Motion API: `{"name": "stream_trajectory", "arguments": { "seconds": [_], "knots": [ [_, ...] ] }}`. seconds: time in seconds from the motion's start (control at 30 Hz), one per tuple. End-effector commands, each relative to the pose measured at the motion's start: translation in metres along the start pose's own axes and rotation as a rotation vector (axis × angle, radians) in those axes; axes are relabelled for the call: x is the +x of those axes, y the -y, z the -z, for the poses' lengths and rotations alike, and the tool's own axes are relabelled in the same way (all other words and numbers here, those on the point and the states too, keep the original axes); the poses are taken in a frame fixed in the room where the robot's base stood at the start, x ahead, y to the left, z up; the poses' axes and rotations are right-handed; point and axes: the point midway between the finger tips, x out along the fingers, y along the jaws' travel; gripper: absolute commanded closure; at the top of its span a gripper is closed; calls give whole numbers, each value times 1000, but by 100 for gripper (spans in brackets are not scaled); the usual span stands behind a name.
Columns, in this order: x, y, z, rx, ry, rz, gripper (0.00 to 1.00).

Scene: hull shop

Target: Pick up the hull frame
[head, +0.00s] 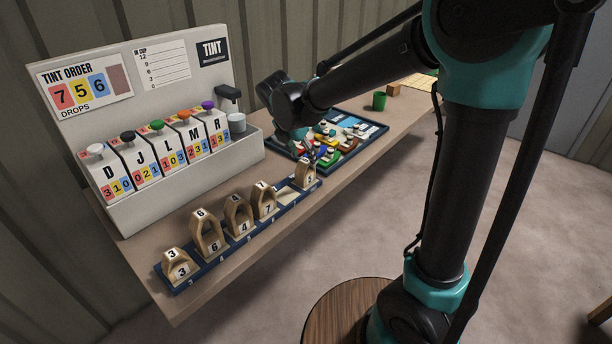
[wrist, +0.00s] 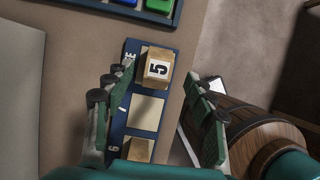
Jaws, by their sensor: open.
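Several wooden arch-shaped hull frames with number tiles stand in a row on a long blue rack (head: 218,247) along the bench's front edge. The leftmost is frame 3 (head: 176,266), then frame 6 (head: 207,231); frame 5 (head: 307,176) stands at the right end. An empty pale slot lies just left of frame 5. In the wrist view, frame 5 (wrist: 158,68) is seen from above, with the pale slot (wrist: 146,113) below it and part of another frame (wrist: 139,149). My gripper (wrist: 158,75) is open and empty, its fingers either side of the rack; it (head: 303,143) hovers above the right end.
A grey tint dispenser (head: 170,185) with numbered columns stands behind the rack. A dark blue tray (head: 372,130) of coloured pieces lies behind frame 5. A green cup (head: 379,101) stands farther back. A round wooden top (head: 330,310) is on the floor side.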

Motion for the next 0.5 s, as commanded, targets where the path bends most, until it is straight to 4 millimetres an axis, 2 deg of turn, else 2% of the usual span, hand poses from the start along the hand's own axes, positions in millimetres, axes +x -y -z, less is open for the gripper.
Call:
{"name": "stream_trajectory", "arguments": {
  "seconds": [0.1, 0.37, 0.5],
  "knots": [
    [19, 0, 0, 2, 0, 1, 45],
    [36, 0, 0, 1, -1, 1, 45],
    [55, -2, 1, 2, -1, 1, 45]
  ]
}}
